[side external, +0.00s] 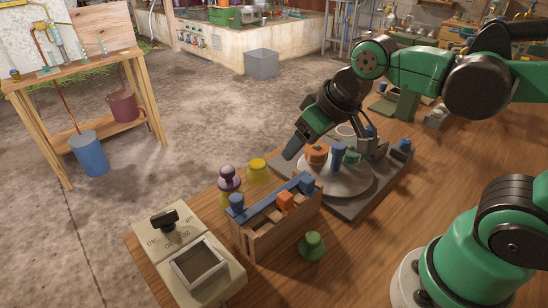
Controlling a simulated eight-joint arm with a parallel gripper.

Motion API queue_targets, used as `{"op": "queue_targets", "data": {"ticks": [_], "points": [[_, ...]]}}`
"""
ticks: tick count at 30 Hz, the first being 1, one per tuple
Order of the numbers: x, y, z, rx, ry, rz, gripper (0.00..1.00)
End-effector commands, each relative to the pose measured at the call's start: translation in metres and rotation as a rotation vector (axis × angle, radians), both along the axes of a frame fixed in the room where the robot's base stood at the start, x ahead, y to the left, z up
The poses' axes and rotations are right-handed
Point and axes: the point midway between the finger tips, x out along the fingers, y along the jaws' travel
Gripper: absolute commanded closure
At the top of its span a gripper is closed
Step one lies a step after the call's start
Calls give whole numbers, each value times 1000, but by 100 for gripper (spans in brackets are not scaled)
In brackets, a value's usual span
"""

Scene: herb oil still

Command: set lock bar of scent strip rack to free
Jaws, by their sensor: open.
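The scent strip rack (276,233) is a wooden crate-like box near the table's front edge, left of the middle in the side external view. A blue lock bar (268,195) runs along its top, with a blue block at its left end. I cannot read the bar's setting. Orange and pale wooden pieces (285,201) show in the rack beside the bar. My gripper (293,149) points down and left, above and behind the rack's right end, apart from it. It is open and appears empty; one finger shows clearly, the other is hard to make out.
A round grey plate (352,187) with orange, blue and green pieces stands on a dark base right of the rack. A purple knobbed piece (228,180), a yellow one (257,170) and a green one (312,246) stand close by. A beige scale-like box (189,256) is at left.

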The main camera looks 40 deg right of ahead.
Motion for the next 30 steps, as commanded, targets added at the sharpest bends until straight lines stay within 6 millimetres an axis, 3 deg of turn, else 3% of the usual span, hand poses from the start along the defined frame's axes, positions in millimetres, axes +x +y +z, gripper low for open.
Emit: {"op": "queue_targets", "data": {"ticks": [9, 13, 20, 30], "points": [[30, 81, 4, -44, 359, 162, 38], [33, 103, 0, -75, 452, 195, 38], [34, 114, -11, -94, 502, 210, 38], [34, 114, -52, -93, 499, 208, 38]]}}
